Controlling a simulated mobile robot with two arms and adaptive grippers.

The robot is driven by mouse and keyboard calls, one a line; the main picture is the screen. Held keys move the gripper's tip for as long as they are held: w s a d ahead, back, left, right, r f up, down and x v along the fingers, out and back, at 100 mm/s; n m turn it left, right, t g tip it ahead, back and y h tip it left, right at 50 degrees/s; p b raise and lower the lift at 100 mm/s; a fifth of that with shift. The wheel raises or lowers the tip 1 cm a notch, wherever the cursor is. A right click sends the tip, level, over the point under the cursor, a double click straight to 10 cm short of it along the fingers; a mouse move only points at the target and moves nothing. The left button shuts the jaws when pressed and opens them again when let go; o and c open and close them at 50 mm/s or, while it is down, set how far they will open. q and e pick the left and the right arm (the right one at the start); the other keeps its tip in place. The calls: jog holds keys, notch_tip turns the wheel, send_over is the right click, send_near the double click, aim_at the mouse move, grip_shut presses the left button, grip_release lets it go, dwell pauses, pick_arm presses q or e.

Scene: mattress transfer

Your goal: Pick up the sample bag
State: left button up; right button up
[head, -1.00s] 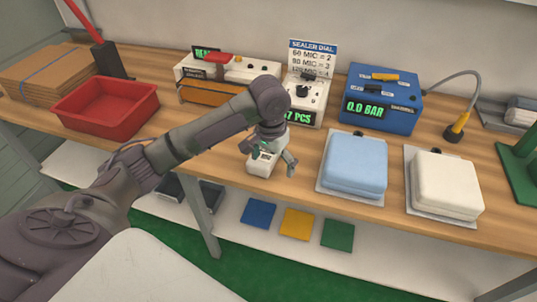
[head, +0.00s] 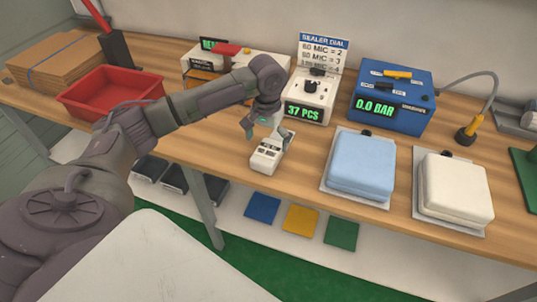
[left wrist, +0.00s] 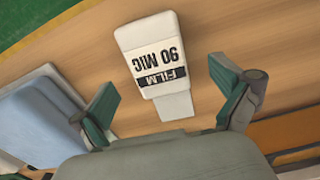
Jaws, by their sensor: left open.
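A small white item (head: 268,157) with a dark band lies flat at the table's front edge. In the left wrist view, this white item (left wrist: 158,65) reads "FILM 90 MIC" and has a narrower end toward me. No other thing in view is marked as a sample bag. My left gripper (head: 268,136) is open just behind and above the white item, its fingers apart. In the left wrist view, the fingers stand to either side of the item's narrow end, with nothing visibly held. My right gripper is not in view.
A light-blue mattress pad (head: 362,165) and a white pad (head: 454,188) lie to the right. Behind stand a "37 PCS" box (head: 310,97) and a blue "0.0 BAR" box (head: 391,97). A red tray (head: 112,92) is left. Bare table lies between the white item and blue pad.

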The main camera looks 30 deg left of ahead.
aim_at(268, 150)
pick_arm(q)
notch_tip(268, 150, down, 5)
jog(key=shift+w+d, duration=0.1)
jog(key=c, duration=1.3)
jog(key=shift+r, duration=0.15)
